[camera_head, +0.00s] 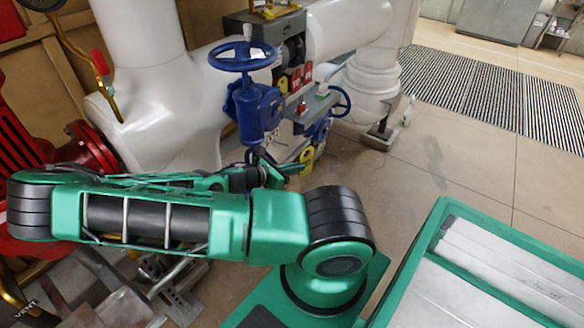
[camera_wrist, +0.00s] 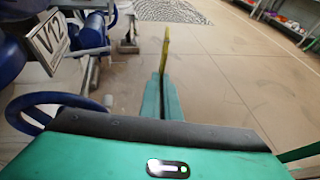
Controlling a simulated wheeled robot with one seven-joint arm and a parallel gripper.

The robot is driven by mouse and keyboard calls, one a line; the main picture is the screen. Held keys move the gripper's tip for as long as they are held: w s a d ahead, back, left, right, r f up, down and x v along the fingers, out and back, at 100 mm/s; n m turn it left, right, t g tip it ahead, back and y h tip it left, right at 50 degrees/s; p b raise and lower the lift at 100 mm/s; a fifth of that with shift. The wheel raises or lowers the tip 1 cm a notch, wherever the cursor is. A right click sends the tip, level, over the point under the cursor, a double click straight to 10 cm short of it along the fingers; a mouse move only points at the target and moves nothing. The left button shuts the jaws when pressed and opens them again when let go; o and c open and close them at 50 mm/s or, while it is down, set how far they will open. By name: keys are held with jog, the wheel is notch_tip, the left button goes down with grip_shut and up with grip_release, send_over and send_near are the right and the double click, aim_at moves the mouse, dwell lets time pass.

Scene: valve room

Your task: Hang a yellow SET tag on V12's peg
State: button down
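My gripper (camera_head: 290,170) is shut on a yellow tag (camera_head: 306,158), low in front of the blue valves. In the wrist view the teal fingers (camera_wrist: 161,92) are close together, with the tag (camera_wrist: 166,50) standing nearly edge-on from their tips. The wording on the tag cannot be read. A V12 plate (camera_wrist: 47,40) is at the upper left of the wrist view, left of the fingers and apart from the tag. A blue handwheel (camera_wrist: 45,112) lies below it. In the camera_head view, a blue valve (camera_head: 258,105) stands behind my gripper. I cannot make out V12's peg for certain.
A grey box (camera_head: 262,27) with red and yellow tags (camera_head: 301,76) stands behind the valve. Large white pipes (camera_head: 165,95) fill the back. A red flange (camera_head: 92,148) and metal scrap (camera_head: 165,285) lie left. Open floor (camera_head: 450,150) stretches right.

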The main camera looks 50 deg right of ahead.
jog(key=w, duration=0.5)
jog(key=shift+a+f, duration=0.2)
jog(key=shift+f, duration=0.05)
jog(key=shift+w+a+r, duration=0.15)
jog(key=shift+w, duration=0.25)
dwell(0.4)
jog(key=shift+w, duration=0.2)
dwell(0.7)
jog(key=shift+w, duration=0.35)
jog(key=shift+w+a, duration=0.1)
jog(key=shift+w, duration=0.8)
jog(key=shift+w, duration=0.3)
jog(key=shift+w+a+f, duration=0.1)
jog(key=shift+w+f, duration=0.4)
jog(key=shift+f, duration=0.1)
dwell(1.3)
